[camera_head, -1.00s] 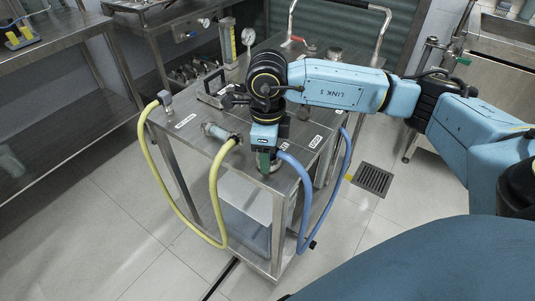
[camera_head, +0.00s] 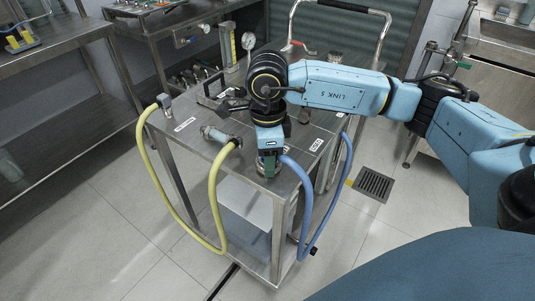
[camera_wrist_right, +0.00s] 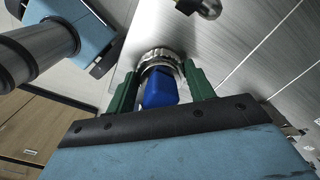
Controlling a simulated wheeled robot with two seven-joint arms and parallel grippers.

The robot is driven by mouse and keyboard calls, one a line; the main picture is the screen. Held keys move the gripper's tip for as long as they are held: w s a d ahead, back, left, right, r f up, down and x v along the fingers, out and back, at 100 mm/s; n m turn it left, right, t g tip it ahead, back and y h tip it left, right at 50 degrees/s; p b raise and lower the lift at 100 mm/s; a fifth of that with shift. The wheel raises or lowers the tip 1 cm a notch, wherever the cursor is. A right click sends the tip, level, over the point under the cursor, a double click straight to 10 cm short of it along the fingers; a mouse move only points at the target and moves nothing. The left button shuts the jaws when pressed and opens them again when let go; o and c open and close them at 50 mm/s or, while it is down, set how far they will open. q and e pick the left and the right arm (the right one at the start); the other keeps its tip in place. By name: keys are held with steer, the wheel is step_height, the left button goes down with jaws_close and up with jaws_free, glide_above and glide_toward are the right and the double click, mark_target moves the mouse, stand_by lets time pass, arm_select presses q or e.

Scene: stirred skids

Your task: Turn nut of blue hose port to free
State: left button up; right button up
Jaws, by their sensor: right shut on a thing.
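The blue hose (camera_head: 309,205) loops from a port on the steel cart's top down past its right side. In the right wrist view its blue end (camera_wrist_right: 160,88) runs into a ribbed metal nut (camera_wrist_right: 158,56). My right gripper (camera_head: 268,166) points down over this port; in the right wrist view its green fingers (camera_wrist_right: 160,80) are on both sides of the nut, shut on it. In the head view the gripper mostly hides the nut. My left gripper is not in view.
A yellow hose (camera_head: 214,195) with a grey fitting (camera_head: 213,134) is on the cart top (camera_head: 190,112), left of my right gripper. A bent push handle (camera_head: 340,8) rises at the back. Steel benches stand left and behind. A floor drain (camera_head: 373,184) lies right of the cart.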

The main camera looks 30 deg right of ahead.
steer(key=o, duration=1)
steer(key=shift+r, duration=0.1)
steer(key=shift+r, duration=0.25)
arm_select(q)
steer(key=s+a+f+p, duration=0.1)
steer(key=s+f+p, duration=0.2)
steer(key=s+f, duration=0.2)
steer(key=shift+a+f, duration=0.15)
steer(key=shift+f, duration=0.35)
arm_select(e)
step_height(320, 180, up, 13)
steer(key=shift+f, duration=0.1)
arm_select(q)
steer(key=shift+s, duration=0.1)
